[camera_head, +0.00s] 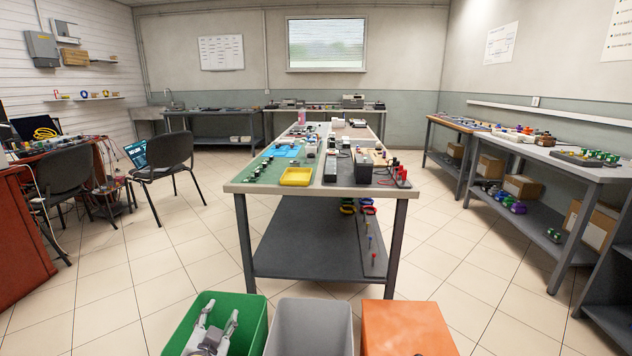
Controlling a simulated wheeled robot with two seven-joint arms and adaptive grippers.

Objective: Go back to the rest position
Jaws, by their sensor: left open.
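My left gripper (220,310) shows at the bottom of the picture, over or inside the green bin (257,318); I cannot tell how deep it is. Its two grey fingers point up the picture, stand apart, and have nothing between them. My right gripper is out of view. No coolant hose can be made out for certain. The long workbench (222,187) stands ahead, beyond the bins, and the gripper is clear of it.
A grey bin (310,326) and an orange box (405,325) stand beside the green bin. Two black chairs (163,157) stand left. Metal benches (592,172) line the right wall. Tiled floor is free on both sides of the workbench.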

